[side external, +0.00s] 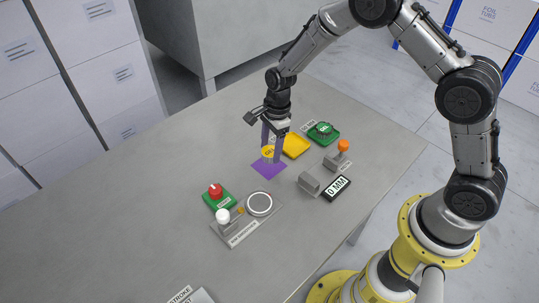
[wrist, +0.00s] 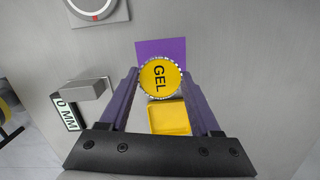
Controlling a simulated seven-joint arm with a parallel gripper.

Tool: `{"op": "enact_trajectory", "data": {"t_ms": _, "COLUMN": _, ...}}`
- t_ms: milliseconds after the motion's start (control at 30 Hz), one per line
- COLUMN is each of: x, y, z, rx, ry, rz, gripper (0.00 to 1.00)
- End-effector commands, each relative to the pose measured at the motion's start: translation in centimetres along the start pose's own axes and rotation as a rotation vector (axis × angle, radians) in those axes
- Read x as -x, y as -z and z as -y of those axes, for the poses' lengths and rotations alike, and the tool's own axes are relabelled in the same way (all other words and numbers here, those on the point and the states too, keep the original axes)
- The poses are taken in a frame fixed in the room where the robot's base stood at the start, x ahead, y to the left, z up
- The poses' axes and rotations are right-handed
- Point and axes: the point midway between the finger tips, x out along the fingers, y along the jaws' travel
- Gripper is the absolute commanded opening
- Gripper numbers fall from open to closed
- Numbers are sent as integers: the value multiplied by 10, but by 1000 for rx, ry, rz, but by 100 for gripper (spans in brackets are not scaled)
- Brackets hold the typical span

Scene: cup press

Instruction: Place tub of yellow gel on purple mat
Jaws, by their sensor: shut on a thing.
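In the side view the tub (side external: 267,153) shows partly between the fingers of my gripper (side external: 271,158), at or just above the purple mat. The purple mat (wrist: 161,46) shows beyond the tub in the wrist view and under the fingers in the side view (side external: 268,170). I cannot tell whether the tub touches the mat.
A yellow square tray (side external: 295,146) lies just behind the mat. A green pad with a green button (side external: 323,131) and an orange-knobbed lever (side external: 342,147) stand to the right. A "0 MM" display (side external: 336,188), a grey block (side external: 309,182), a round plate (side external: 259,204) and a red knob (side external: 216,191) are nearby.

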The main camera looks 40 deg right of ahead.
Motion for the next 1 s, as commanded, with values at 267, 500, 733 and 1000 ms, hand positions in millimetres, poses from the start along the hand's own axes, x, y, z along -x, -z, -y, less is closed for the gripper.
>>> {"op": "enact_trajectory", "data": {"t_ms": 267, "x": -31, "y": 2, "z": 4, "rx": -1, "ry": -2, "rz": 0, "gripper": 0}}
{"op": "enact_trajectory", "data": {"t_ms": 500, "x": -36, "y": 3, "z": 4, "rx": 0, "ry": 1, "rz": 1, "gripper": 0}}
{"op": "enact_trajectory", "data": {"t_ms": 733, "x": -39, "y": 3, "z": 4, "rx": 0, "ry": 1, "rz": 0, "gripper": 68}}
{"op": "enact_trajectory", "data": {"t_ms": 1000, "x": -39, "y": 3, "z": 4, "rx": 0, "ry": 0, "rz": 0, "gripper": 94}}
